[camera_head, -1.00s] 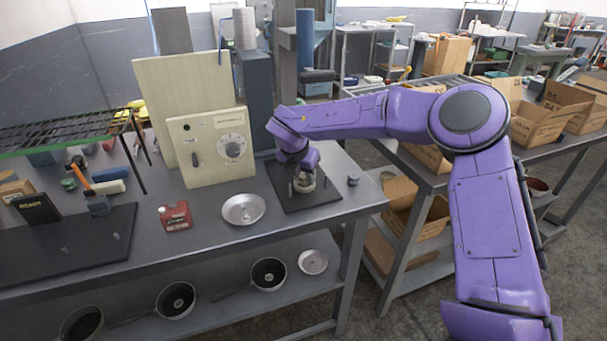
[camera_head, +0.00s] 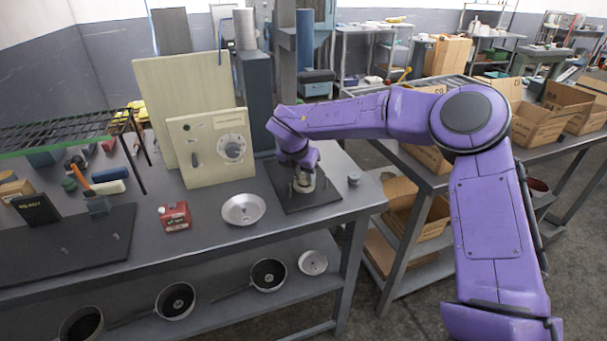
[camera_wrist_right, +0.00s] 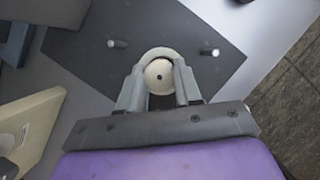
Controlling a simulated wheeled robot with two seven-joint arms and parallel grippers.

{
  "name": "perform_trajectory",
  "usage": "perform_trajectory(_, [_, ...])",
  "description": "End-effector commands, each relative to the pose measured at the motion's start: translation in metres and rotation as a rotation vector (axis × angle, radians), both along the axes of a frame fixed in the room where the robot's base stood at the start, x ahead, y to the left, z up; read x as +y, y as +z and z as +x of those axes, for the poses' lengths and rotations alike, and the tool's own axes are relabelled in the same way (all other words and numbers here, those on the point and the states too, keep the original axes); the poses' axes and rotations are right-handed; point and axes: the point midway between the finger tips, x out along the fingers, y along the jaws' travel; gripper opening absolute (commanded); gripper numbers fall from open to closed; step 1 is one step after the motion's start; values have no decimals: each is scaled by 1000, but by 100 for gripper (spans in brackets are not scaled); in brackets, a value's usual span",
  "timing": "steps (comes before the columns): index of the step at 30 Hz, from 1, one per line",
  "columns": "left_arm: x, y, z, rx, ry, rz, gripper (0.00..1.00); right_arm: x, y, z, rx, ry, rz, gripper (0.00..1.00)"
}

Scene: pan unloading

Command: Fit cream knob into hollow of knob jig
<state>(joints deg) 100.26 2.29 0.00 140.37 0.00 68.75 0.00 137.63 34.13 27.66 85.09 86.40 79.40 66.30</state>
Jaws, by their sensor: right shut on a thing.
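The cream knob (camera_wrist_right: 159,75) is a round cream piece with a small dark hole in its middle. My right gripper (camera_wrist_right: 159,88) is shut on it, one finger on each side, in the right wrist view. A pale curved rim of the knob jig (camera_wrist_right: 158,52) shows around the knob's far side, on a dark plate. I cannot tell how deep the knob sits in the hollow. In the head view my right gripper (camera_head: 304,183) points down at the jig on the dark plate (camera_head: 318,202). My left gripper is not in view.
Two short pegs stand on the dark plate, on the left (camera_wrist_right: 117,44) and right (camera_wrist_right: 210,52) of the jig.

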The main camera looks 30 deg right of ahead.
Motion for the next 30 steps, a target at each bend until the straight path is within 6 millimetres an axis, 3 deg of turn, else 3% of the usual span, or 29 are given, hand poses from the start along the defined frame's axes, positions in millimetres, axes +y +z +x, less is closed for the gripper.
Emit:
perform_trajectory(5, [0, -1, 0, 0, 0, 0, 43, 0, -1, 0, 0, 0, 0, 2])
perform_trajectory(6, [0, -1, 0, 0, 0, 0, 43, 0, -1, 0, 0, 0, 0, 37])
perform_trajectory(9, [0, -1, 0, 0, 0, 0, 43, 0, -1, 0, 0, 0, 0, 64])
perform_trajectory(18, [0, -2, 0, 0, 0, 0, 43, 1, 0, 0, 0, 0, 0, 64])
perform_trajectory(23, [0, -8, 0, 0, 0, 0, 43, 10, 23, -5, -5, 2, 1, 64])
perform_trajectory(26, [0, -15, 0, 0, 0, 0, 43, 20, 46, -11, -4, 2, 0, 64])
perform_trajectory(30, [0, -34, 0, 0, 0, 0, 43, 58, 39, -35, 0, 5, -1, 64])
